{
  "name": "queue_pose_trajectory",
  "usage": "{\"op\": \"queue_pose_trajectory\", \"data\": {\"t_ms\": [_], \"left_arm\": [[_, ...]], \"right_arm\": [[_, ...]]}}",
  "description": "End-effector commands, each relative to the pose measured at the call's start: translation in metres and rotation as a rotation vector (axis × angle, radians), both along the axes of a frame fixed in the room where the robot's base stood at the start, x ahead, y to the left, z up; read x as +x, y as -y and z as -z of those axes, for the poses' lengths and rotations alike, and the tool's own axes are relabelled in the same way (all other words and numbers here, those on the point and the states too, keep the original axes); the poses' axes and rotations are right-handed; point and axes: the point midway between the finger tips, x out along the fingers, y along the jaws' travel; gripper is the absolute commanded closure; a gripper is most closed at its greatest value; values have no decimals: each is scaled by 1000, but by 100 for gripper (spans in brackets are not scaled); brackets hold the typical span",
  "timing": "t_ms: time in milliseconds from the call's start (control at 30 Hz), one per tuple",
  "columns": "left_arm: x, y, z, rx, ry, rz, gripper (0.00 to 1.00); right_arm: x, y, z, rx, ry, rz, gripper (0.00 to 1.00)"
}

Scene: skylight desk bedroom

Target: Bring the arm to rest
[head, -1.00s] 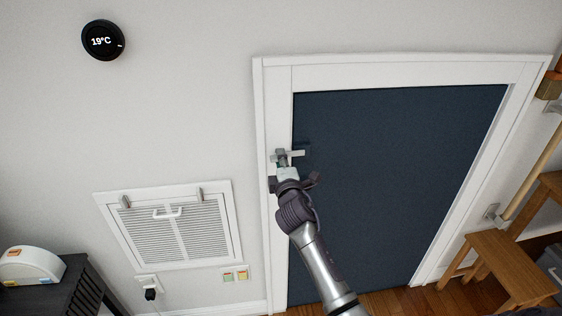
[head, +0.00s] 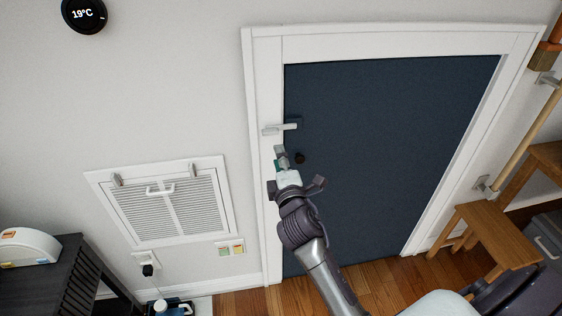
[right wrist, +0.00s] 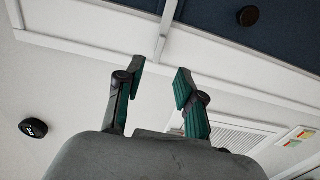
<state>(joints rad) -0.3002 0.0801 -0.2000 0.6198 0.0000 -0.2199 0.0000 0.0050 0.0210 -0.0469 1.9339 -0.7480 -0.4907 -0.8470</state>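My right arm reaches up from the lower right of the head view. My left gripper is in neither current view.
A round black knob (head: 300,158) is on the door, beside the gripper. A wooden stool (head: 497,235) stands at right. Bare floor (head: 375,277) lies before the door.

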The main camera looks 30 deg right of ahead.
Motion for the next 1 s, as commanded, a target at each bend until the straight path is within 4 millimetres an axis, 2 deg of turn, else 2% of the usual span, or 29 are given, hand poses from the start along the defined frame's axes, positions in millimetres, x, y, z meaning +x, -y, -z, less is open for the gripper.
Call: {"op": "queue_pose_trajectory", "data": {"t_ms": [167, 633, 700, 767, 867, 967, 1000], "left_arm": [[0, 0, 0, 0, 0, 0, 100], [0, 0, 0, 0, 0, 0, 100], [1, 1, 0, 0, 0, 0, 100], [1, 1, 0, 0, 0, 0, 100], [1, 1, 0, 0, 0, 0, 100], [1, 1, 0, -1, 1, 0, 100], [1, 1, 0, -1, 1, 0, 100]], "right_arm": [[-11, -3, -1, 1, 1, 0, 62], [-11, -3, 0, 1, 0, 1, 62], [-10, -4, 6, 9, -10, -3, 62], [-9, -7, 21, 30, -34, -13, 62], [-9, -14, 69, 105, -110, -37, 62], [-16, -25, 139, 223, -219, -60, 62], [-23, -30, 170, 276, -267, -63, 62]]}}
